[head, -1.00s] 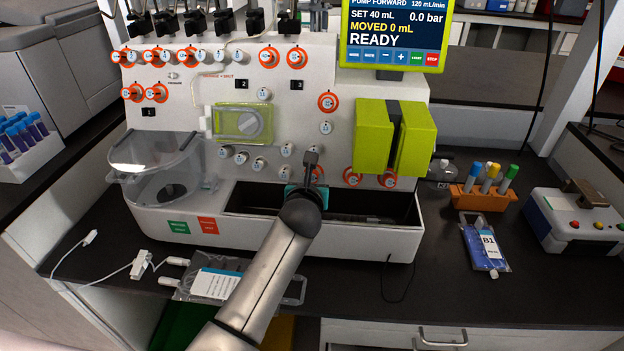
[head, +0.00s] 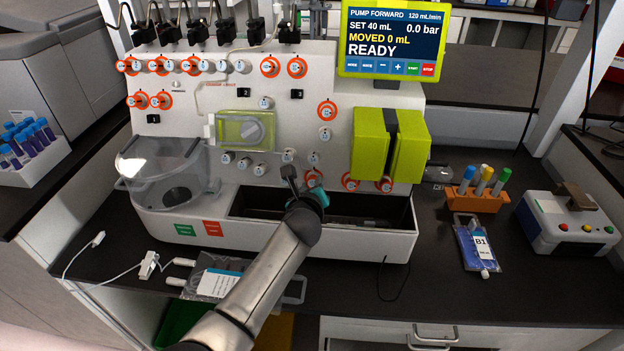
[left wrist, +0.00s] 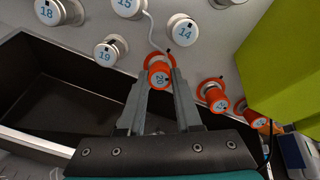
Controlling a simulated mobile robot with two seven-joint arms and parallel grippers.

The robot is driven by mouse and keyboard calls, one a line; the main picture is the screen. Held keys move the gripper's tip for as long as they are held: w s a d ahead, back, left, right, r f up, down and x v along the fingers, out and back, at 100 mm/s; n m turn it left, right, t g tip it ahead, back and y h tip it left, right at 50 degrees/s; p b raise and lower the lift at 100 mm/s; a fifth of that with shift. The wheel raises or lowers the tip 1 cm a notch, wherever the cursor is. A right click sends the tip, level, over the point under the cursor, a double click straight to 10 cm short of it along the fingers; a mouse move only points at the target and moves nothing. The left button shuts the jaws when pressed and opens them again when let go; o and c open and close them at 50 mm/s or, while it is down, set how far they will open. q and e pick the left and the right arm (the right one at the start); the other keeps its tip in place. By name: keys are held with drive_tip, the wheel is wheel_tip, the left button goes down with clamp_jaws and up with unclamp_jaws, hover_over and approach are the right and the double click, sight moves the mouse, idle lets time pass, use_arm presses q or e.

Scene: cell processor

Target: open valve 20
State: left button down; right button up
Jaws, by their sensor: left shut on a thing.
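Valve 20 (left wrist: 159,78) is an orange knob with a blue-and-white label, in front of an orange ring on the white panel. In the left wrist view its label is turned sideways compared with its neighbours. My left gripper (left wrist: 162,84) has its two grey fingers on either side of this knob and is shut on it. In the head view the left gripper (head: 298,182) is at the low middle of the panel, tilted, and largely covers the valve. My right gripper is not in view.
Close by are valve 19 (left wrist: 110,50), valve 14 (left wrist: 182,32) and another orange-ringed valve (left wrist: 214,96). The green pump block (head: 390,145) stands to the right. An open dark trough (head: 370,208) lies below. The pump screen (head: 392,42) reads READY.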

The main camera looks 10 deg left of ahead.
use_arm(q)
drive_tip(key=n+p, duration=0.1)
drive_tip(key=n, duration=0.4)
drive_tip(key=shift+n, duration=0.4)
drive_tip(key=n, duration=0.5)
drive_tip(key=shift+n, duration=0.4)
drive_tip(key=c, duration=0.6)
unclamp_jaws()
drive_tip(key=shift+s+r+p, duration=0.25)
drive_tip(key=shift+s+p, duration=0.05)
drive_tip(key=shift+s, duration=0.15)
drive_tip(key=p+v, duration=0.3)
drive_tip(key=v, duration=1.1)
drive_tip(key=shift+p, duration=0.4)
